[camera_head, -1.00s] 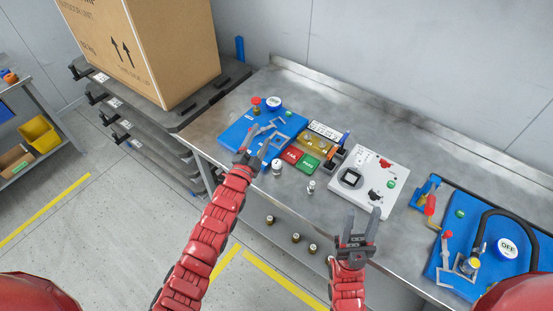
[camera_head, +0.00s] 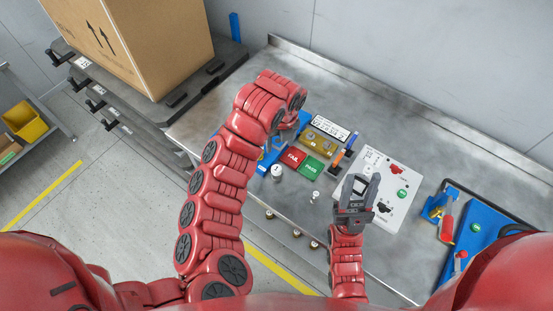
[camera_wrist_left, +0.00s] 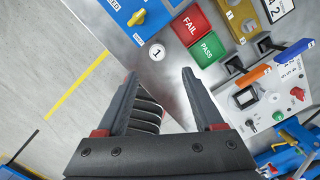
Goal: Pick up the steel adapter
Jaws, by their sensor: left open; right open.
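A small silvery fitting, which looks like the steel adapter (camera_head: 315,197), stands upright on the bench near its front edge, in front of the green PASS pad (camera_head: 311,168). I cannot make it out in the left wrist view, where a finger may hide it. My left gripper (camera_wrist_left: 160,78) is open and empty in that view, with the round part marked 1 (camera_wrist_left: 157,52) just past its fingertips. In the head view my left forearm hides most of that gripper. My right gripper (camera_head: 360,181) is open and empty, right of the fitting, over the edge of the white panel (camera_head: 376,165).
The red FAIL pad (camera_head: 292,158) and a yellow block (camera_head: 319,142) lie behind the fitting. Several small dark, brass-topped parts (camera_head: 297,233) show below the bench front. A blue station (camera_head: 482,228) stands at right, a large carton (camera_head: 150,45) at back left.

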